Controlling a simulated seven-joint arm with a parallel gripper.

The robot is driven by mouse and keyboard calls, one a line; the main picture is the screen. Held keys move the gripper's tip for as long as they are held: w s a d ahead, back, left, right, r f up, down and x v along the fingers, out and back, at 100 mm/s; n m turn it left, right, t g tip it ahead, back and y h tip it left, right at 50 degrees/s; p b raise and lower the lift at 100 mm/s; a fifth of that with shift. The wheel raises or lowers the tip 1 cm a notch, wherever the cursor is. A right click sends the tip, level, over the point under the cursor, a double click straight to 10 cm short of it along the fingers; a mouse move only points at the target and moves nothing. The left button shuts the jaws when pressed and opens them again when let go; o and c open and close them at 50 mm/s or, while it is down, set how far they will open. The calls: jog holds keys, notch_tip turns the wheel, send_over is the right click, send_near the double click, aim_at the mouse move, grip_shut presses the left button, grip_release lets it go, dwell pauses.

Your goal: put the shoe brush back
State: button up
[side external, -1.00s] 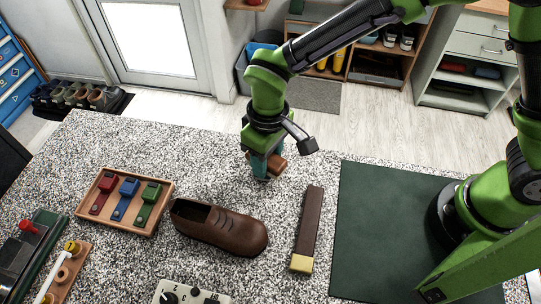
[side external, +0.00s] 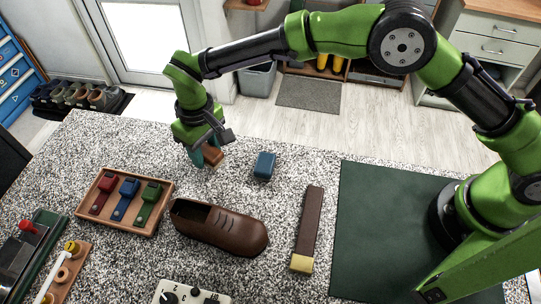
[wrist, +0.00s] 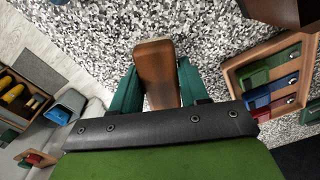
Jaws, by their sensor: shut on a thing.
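My gripper (side external: 207,157) is above the far left part of the speckled counter, behind the tray and the shoe. It is shut on a brown wooden block, which I take to be the shoe brush (side external: 213,155). In the wrist view the brush (wrist: 156,72) sits between the two teal fingers, with its rounded top facing the camera. Its underside is hidden. A small blue block (side external: 264,165) stands apart on the counter, to the right of my gripper.
A wooden tray (side external: 154,231) holds red, blue and green pieces. A brown shoe (side external: 222,228), a dark strip with a yellow end (side external: 308,226) and a green mat (side external: 385,230) lie on the counter. A knob box (side external: 190,294) is at the front. Counter between tray and gripper is clear.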

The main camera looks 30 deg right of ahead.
jog(key=shift+f, duration=1.25)
jog(key=shift+f, duration=0.15)
jog(key=o, duration=1.1)
